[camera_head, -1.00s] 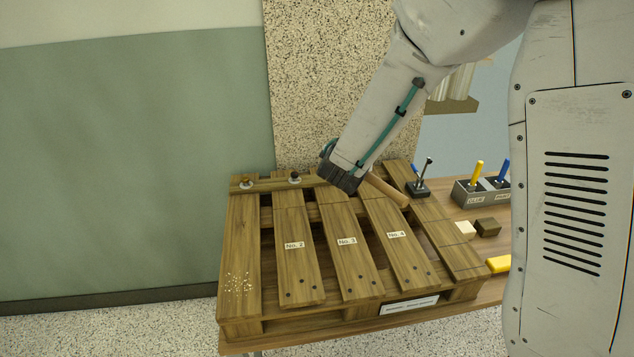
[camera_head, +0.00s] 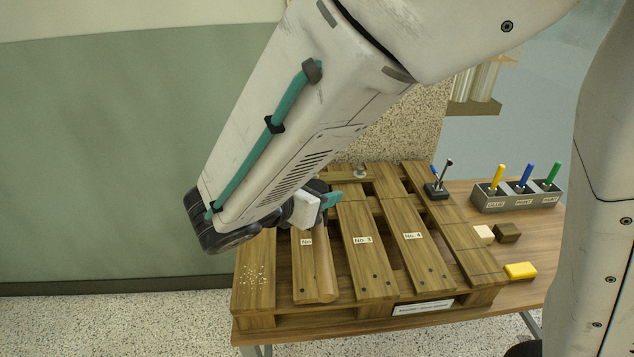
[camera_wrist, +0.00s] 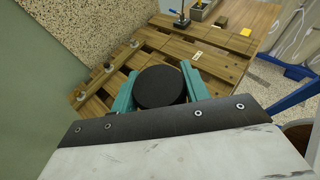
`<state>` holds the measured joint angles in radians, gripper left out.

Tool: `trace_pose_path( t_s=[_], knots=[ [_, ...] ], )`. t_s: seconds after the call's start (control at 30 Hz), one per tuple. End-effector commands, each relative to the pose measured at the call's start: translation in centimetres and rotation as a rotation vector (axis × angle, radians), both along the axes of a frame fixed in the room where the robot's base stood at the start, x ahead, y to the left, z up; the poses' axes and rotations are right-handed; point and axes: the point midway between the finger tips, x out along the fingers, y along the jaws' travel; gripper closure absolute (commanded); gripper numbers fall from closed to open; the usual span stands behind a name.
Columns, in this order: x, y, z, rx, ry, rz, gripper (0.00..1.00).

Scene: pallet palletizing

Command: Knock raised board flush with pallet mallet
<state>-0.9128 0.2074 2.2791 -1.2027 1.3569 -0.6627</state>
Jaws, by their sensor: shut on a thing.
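My gripper (camera_head: 328,200) is above the near left part of the wooden pallet (camera_head: 465,250), mostly hidden behind my forearm. In the wrist view, a round black part of the mallet (camera_wrist: 160,87) sits between the teal fingers (camera_wrist: 160,72). Boards No. 3 (camera_head: 366,265) and No. 4 (camera_head: 420,260) lie to the right. The leftmost board (camera_head: 256,270) has pale specks. I cannot tell which board is raised, nor whether the mallet touches one.
A grey holder (camera_head: 520,198) with yellow, blue and green markers stands on the table (camera_head: 545,235) at right. A black stand (camera_head: 436,190), two small blocks (camera_head: 507,232) and a yellow block (camera_head: 520,270) are also there. Knobs (camera_wrist: 107,67) stand on the pallet's back rail.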

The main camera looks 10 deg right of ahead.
Motion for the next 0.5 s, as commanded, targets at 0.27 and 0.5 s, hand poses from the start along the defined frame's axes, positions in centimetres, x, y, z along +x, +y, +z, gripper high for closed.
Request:
trace_pose_path(
  t_s=[0.27,0.5],
  knots=[
    [0.1,0.0,-1.6,0.001,-0.001,0.0,0.82],
    [0.1,0.0,-1.9,0.0,0.0,0.0,0.82]
  ],
)
